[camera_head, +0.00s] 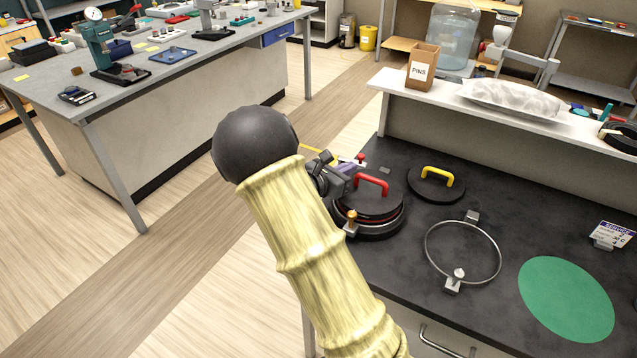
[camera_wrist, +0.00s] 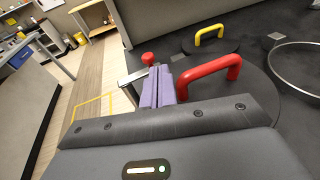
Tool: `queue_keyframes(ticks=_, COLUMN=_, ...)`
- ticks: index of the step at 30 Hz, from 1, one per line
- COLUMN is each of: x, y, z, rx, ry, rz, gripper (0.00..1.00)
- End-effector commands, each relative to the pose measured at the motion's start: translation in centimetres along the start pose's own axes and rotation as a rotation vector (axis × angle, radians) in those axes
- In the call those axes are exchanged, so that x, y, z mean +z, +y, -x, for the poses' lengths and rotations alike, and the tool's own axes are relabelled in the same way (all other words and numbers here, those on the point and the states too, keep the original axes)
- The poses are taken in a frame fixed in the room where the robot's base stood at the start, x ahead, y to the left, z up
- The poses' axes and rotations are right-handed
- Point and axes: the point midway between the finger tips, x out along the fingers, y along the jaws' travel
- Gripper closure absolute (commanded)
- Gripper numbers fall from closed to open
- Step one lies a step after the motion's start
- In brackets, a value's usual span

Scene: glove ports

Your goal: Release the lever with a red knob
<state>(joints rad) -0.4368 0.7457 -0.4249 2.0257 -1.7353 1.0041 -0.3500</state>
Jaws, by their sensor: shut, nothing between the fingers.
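The red knob (camera_head: 361,158) of the lever is at the back left of a round black port lid with a red handle (camera_head: 371,182). In the wrist view the red knob (camera_wrist: 148,59) shows just beyond my fingertips, with a silver metal bar (camera_wrist: 132,77) to the lower left. My gripper (camera_head: 347,168) is beside the lid; its purple fingers (camera_wrist: 158,80) are together and empty. Whether they touch the lever cannot be told. The lever's lower part is hidden behind the fingers. The red handle (camera_wrist: 212,72) stands close to the right of the fingers.
An orange-topped clamp (camera_head: 351,220) is at the lid's front. A lid with a yellow handle (camera_head: 437,182) lies behind, an open metal ring (camera_head: 427,262) to the right, and a green disc (camera_head: 566,299) farther right. A raised white shelf (camera_head: 440,98) runs along the back.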

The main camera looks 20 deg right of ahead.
Motion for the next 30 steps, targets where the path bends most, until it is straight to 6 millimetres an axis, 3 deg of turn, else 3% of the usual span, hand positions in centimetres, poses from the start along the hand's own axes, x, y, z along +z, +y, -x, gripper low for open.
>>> queue_keyframes(ticks=15, x=-0.1, y=0.1, z=10.1, rx=0.004, ry=0.000, rz=-0.001, gripper=1.00)
queue_keyframes(ticks=21, x=0.0, y=0.0, z=11.4, rx=0.001, ry=0.000, rz=0.001, gripper=1.00)
queue_keyframes(ticks=30, x=0.0, y=0.0, z=11.4, rx=0.000, ry=0.000, rz=0.001, gripper=1.00)
